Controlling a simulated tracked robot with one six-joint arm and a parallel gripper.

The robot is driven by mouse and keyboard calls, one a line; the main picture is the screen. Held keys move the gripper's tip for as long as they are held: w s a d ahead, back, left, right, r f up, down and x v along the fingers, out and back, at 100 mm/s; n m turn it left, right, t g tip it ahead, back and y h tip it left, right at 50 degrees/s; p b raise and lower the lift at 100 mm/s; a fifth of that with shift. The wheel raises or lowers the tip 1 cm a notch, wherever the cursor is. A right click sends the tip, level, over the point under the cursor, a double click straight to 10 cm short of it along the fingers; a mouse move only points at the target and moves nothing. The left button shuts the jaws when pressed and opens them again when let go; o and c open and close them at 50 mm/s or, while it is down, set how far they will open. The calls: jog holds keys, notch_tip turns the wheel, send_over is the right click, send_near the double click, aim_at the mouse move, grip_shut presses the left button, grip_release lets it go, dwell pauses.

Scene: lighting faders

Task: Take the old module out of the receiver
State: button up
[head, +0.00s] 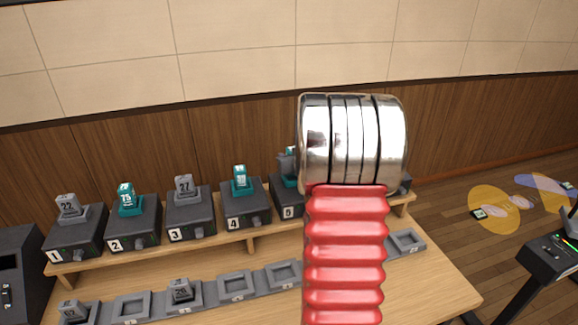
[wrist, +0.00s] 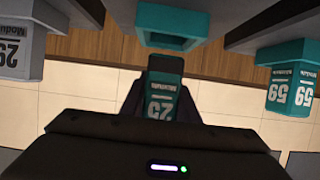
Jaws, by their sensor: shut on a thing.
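In the wrist view my gripper (wrist: 160,92) is shut on a module whose label reads 25 (wrist: 160,108). Its upper part is dark, and a wider teal part (wrist: 176,28) shows above it. I cannot tell whether its base is still seated in a receiver. In the head view my red and silver arm covers the gripper. Receiver 5 (head: 289,210) is partly visible beside the arm, with a bit of teal and grey on top.
Receivers 1 (head: 75,243), 2 (head: 134,236), 3 (head: 190,228) and 4 (head: 245,217) hold upright modules. Trays line the front, some empty, like this one (head: 236,287). In the wrist view, grey module 29 (wrist: 18,42) is left and teal module 59 (wrist: 291,90) right.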

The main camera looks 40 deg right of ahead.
notch_tip(320, 180, up, 6)
jog(key=shift+r, duration=0.15)
